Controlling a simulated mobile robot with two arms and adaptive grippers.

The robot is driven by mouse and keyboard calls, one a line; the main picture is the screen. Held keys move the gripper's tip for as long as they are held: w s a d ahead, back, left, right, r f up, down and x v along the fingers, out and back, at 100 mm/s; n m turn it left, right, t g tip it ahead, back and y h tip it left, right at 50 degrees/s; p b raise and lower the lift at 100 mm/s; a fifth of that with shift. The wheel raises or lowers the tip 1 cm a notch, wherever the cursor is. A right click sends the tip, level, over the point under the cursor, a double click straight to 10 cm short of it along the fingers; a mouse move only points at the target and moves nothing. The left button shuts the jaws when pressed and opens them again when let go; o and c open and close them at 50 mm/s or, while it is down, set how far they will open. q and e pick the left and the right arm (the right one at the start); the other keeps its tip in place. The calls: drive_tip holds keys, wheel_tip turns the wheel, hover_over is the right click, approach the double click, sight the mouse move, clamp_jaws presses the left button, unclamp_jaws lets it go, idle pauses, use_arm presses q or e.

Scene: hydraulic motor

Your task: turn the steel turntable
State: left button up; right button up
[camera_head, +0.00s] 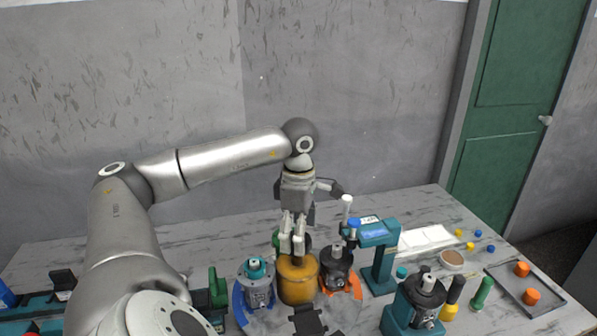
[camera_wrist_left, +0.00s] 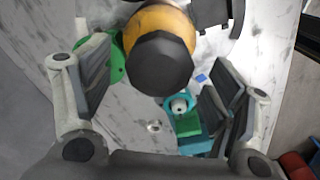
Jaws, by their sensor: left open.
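The steel turntable (camera_head: 268,319) is a grey plate on the table, mostly hidden under the parts on it. Coloured holders sit around it: blue (camera_head: 239,303), orange (camera_head: 355,286), green behind and a black one (camera_head: 309,320) in front. A yellow motor body (camera_head: 297,282) with a black top stands upright in the middle; it also shows in the left wrist view (camera_wrist_left: 180,22). My left gripper (camera_head: 292,236) points down over it, open. In the left wrist view its fingers (camera_wrist_left: 155,95) are spread, with the black top between them, towards the upper edge. I cannot tell if they touch it.
A grey-blue motor (camera_head: 257,285) and a dark motor (camera_head: 337,266) stand beside the yellow one. A teal press-like stand (camera_head: 383,262) rises to the right. Another dark motor (camera_head: 425,292), screwdriver-like handles and a tray (camera_head: 513,285) with orange parts lie further right.

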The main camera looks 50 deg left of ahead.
use_arm(q)
wheel_tip(320, 180, up, 10)
idle(0.6)
drive_tip(key=shift+r, duration=0.1)
idle(1.0)
